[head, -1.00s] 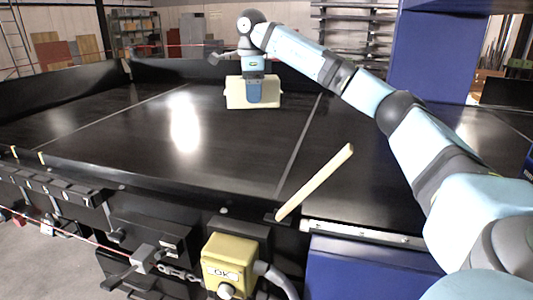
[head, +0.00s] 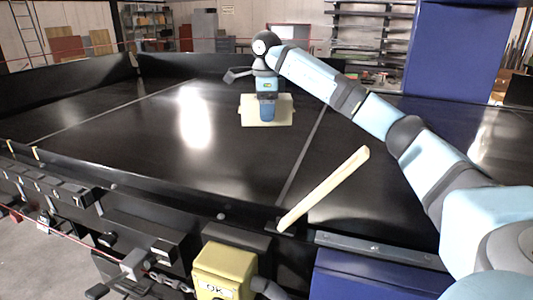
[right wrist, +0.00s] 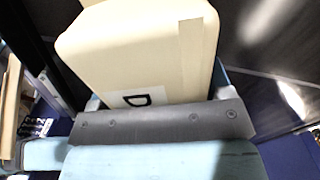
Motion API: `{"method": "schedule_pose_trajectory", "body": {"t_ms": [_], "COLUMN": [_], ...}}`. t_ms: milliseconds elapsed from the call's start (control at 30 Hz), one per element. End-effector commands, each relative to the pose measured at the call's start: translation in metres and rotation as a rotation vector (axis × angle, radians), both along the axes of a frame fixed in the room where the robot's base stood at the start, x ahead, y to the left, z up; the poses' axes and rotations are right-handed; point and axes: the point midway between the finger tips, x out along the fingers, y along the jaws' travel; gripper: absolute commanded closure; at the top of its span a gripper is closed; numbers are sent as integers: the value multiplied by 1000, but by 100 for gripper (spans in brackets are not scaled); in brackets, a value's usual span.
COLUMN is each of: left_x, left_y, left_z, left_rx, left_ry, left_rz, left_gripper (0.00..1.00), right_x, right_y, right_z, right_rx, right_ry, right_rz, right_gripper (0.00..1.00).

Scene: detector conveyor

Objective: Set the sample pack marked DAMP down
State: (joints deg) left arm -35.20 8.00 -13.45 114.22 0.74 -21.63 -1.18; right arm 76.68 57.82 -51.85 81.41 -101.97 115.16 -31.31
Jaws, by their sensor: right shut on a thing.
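My right gripper (head: 267,114) is shut on a cream sample pack (head: 250,110) over the far middle of the black belt. In the right wrist view the pack (right wrist: 130,60) fills the upper middle, with a paler strip and a white label showing a black "D"; the rest of the label is hidden by the gripper. I cannot tell whether the pack touches the belt. My left gripper is out of view.
The black conveyor belt (head: 130,140) is wide and mostly clear, with raised dark sides. A pale wooden bar (head: 325,190) slants up at the near edge. A yellow OK box (head: 223,270) stands in front. A blue column (head: 460,50) rises behind right.

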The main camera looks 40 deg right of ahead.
Motion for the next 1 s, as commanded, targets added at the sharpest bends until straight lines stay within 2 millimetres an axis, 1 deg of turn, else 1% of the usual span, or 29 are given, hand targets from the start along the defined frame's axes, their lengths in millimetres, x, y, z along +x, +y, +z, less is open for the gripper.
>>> {"method": "schedule_pose_trajectory", "body": {"t_ms": [33,100,300,567,700,800,1000], "left_x": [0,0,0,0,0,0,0], "left_y": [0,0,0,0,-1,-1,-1], "left_z": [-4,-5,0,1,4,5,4], "left_rx": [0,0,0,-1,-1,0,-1], "left_ry": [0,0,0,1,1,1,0], "left_rz": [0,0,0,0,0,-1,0], "left_gripper": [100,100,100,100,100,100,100], "right_x": [0,-1,-1,0,-1,-1,0], "right_y": [0,0,0,0,0,0,0], "right_z": [-16,-33,-64,-82,-104,-114,-116], "right_rx": [1,0,-1,-1,0,-1,-1], "right_ry": [2,4,0,0,1,-1,-2], "right_rz": [0,1,0,1,0,0,0], "right_gripper": [67,67,67,67,67,67,67]}}
